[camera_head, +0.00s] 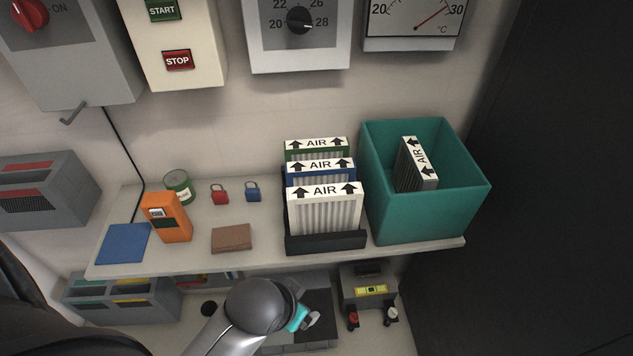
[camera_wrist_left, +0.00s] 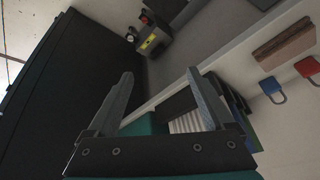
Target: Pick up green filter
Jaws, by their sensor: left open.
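The green filter (camera_head: 317,146) stands upright at the back of a black rack (camera_head: 325,241) on the shelf in the head view. Only its top edge, marked AIR with arrows, shows. A blue filter (camera_head: 320,168) and a white filter (camera_head: 325,210) stand in front of it and hide most of it. My left gripper (camera_wrist_left: 158,75) is open in the left wrist view, with nothing between its fingers. In the head view my left arm is low, in front of the shelf, apart from the filters. In the wrist view the right finger partly covers the rack and white filter (camera_wrist_left: 186,123).
A teal bin (camera_head: 428,214) with a grey filter (camera_head: 417,165) inside stands right of the rack. Left on the shelf (camera_head: 200,257) are an orange meter (camera_head: 167,217), padlocks (camera_head: 219,196), a brown block (camera_head: 232,237) and a blue pad (camera_head: 123,243). Wall boxes hang above.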

